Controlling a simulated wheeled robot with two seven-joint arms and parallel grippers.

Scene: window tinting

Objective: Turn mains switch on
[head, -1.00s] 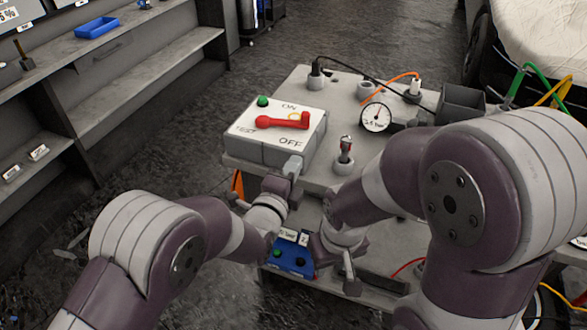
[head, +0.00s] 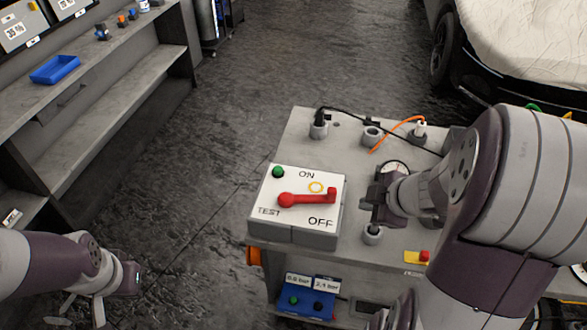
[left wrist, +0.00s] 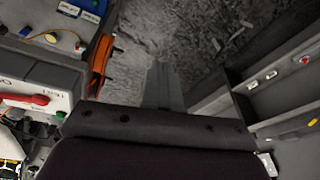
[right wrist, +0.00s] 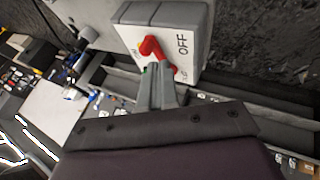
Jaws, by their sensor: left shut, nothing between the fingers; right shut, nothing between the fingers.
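The mains switch box (head: 260,222) is a white-topped grey box on the cart, marked ON, OFF and TEST. Its red handle (head: 305,198) points right, between the ON and OFF words, with a yellow ring beside it. The handle also shows in the right wrist view (right wrist: 148,48). My right gripper (head: 368,203) is shut and empty, just right of the handle's free end. In the right wrist view its fingers overlap the handle; contact cannot be told. My left gripper (head: 132,280) is shut and empty, out over the floor left of the cart; its fingers show in the left wrist view (left wrist: 160,85).
A green lamp or button (head: 278,172) sits on the box's corner. Behind it stand sockets with a black cable and an orange cable (head: 398,130). A gauge (head: 396,167) is partly behind my right gripper. A blue unit (head: 303,303) sits below. Shelves (head: 110,110) stand left.

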